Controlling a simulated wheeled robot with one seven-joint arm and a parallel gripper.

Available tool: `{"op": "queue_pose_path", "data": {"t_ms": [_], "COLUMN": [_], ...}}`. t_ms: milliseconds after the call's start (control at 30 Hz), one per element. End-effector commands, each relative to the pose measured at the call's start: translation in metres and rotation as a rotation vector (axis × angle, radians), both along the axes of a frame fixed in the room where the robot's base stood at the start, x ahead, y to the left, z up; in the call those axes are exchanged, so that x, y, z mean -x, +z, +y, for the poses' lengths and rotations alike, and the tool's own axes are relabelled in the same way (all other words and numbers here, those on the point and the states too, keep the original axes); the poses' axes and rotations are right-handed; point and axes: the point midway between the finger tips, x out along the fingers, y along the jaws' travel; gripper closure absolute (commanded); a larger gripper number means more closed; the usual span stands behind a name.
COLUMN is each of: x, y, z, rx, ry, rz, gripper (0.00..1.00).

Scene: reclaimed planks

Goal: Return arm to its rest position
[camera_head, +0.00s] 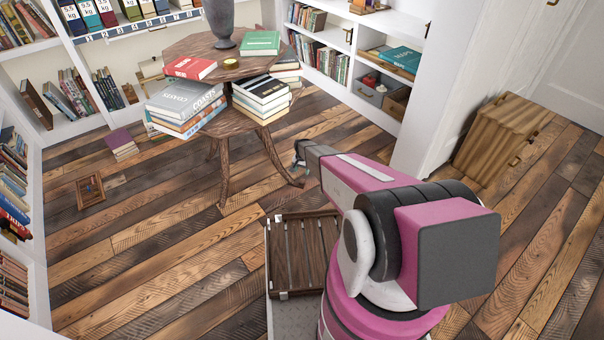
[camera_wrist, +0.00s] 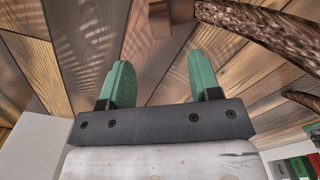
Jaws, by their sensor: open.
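My arm (camera_head: 385,220), pink and grey, rises at the lower right of the head view and reaches out toward the round table. My gripper (camera_wrist: 160,78) shows in the wrist view with two green fingers spread apart and nothing between them. In the head view only a small part of my gripper (camera_head: 299,155) shows, at the far end of the arm, in front of the table's legs. The plank floor (camera_wrist: 150,60) lies beyond the fingers.
A round wooden table (camera_head: 218,122) holds book stacks and a grey vase (camera_head: 220,20). A slatted wooden crate (camera_head: 298,255) lies left of my arm base. A wooden case (camera_head: 500,135) leans at the right wall. A small frame (camera_head: 90,191) and books (camera_head: 121,146) lie on the floor.

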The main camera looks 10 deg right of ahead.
Motion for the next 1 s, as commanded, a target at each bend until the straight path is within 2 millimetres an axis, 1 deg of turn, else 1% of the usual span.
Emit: {"op": "queue_pose_path", "data": {"t_ms": [333,400,467,567,600,667,700,767,800,867,900,967,1000], "x": [0.000,0.004,0.011,0.033,0.046,0.067,0.082,0.104,0.119,0.143,0.159,0.184,0.202], "y": [0.000,0.005,0.018,0.058,0.079,0.112,0.136,0.168,0.190,0.221,0.242,0.271,0.291], "z": [0.000,-0.001,-0.003,-0.009,-0.012,-0.017,-0.020,-0.025,-0.028,-0.032,-0.035,-0.040,-0.043], "rx": [0.000,0.000,0.000,0.000,0.000,0.000,0.001,0.001,0.001,0.001,0.001,0.001,0.001], "ry": [0.000,0.004,0.013,0.043,0.060,0.090,0.112,0.145,0.168,0.201,0.223,0.256,0.278], "rz": [0.000,-0.001,-0.001,-0.004,-0.004,-0.005,-0.005,-0.005,-0.005,-0.006,-0.006,-0.007,-0.006], "gripper": [0.43,0.43,0.43,0.43,0.43,0.43,0.43,0.43,0.43,0.43,0.43,0.43,0.43]}}
